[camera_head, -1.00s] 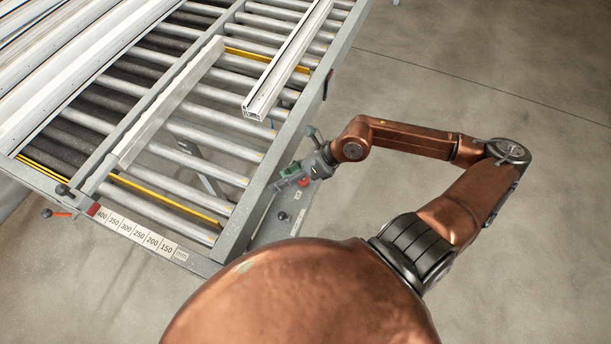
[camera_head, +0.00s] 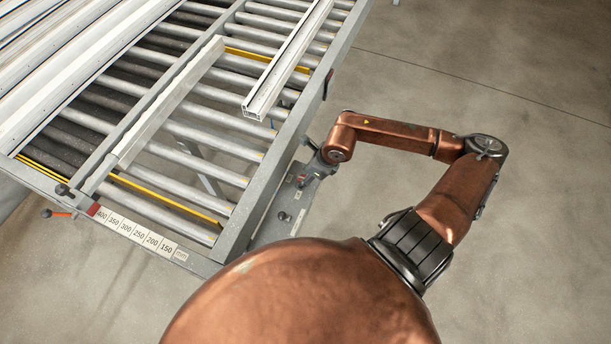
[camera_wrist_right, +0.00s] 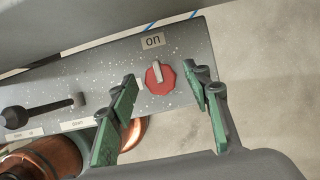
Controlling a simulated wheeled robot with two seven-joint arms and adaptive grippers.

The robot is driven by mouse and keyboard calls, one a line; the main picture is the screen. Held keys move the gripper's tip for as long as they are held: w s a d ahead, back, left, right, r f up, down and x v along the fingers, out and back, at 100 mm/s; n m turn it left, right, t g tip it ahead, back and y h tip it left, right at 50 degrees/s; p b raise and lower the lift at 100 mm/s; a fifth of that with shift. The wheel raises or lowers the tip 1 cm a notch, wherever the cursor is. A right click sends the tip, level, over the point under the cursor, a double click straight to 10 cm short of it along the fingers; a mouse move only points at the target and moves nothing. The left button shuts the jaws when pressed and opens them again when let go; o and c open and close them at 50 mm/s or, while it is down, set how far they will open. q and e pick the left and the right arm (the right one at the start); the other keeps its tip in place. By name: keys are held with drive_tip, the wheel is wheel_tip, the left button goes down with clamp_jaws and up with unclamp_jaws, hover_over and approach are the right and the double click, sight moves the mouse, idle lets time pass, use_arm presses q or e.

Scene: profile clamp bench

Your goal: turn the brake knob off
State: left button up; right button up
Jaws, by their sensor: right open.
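The brake knob (camera_wrist_right: 160,76) is a red, many-sided dial with a pale pointer bar. It sits on a grey speckled panel below a label reading "on" (camera_wrist_right: 153,41), and its bar points up toward that label. My right gripper (camera_wrist_right: 161,76) is open, with its green-padded fingers apart to the left and right of the knob in the wrist view. I see a gap on both sides; whether the tips reach the knob's depth is unclear. In the head view, the right gripper (camera_head: 310,172) is small beside the bench's right edge. My left gripper is not in view.
A black-knobbed lever (camera_wrist_right: 38,110) sits on the panel left of the knob. The roller bench (camera_head: 215,150) carries white profiles (camera_head: 285,65) and a mm scale (camera_head: 138,232) at its front. Open floor (camera_head: 500,60) lies to the right.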

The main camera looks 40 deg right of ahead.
drive_tip(key=shift+c, duration=0.4)
drive_tip(key=c, duration=1.1)
